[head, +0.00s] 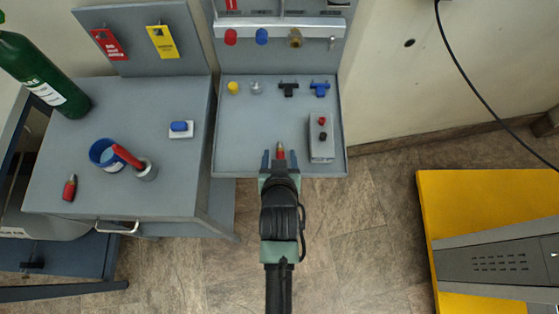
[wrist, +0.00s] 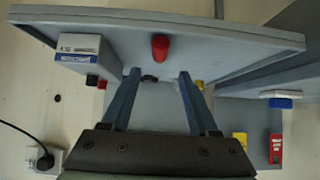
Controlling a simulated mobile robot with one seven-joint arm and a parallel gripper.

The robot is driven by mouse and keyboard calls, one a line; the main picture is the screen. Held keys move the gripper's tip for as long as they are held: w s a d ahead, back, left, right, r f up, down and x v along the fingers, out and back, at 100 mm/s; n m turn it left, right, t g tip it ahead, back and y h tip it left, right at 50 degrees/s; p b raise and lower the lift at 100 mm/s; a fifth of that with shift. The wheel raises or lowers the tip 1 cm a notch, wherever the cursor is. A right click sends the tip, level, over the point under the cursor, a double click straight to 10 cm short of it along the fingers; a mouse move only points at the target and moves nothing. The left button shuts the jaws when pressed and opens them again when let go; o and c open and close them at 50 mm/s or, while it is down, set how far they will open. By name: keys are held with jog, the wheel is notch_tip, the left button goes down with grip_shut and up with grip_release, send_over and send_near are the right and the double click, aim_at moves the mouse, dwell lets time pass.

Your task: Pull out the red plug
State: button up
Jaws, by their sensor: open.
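My gripper (head: 280,157) is open at the front edge of the grey tray under the upright panel. In the head view a red plug-like piece with a brass-coloured tip (head: 281,153) shows between its fingers. In the wrist view a red cylinder (wrist: 160,47) lies in the gap ahead of my open gripper (wrist: 159,74), apart from both fingers. It looks like the same piece; how it is seated is hidden. Another red knob (head: 231,37) is on the upright panel, left of a blue knob (head: 262,37) and a brass fitting (head: 295,38).
A grey box with red and black buttons (head: 322,147) stands right of my gripper. Several small fittings, including a blue one (head: 320,89), line the tray's back.

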jog(key=v, duration=1)
jog(key=shift+r, duration=0.1)
dwell(0.4)
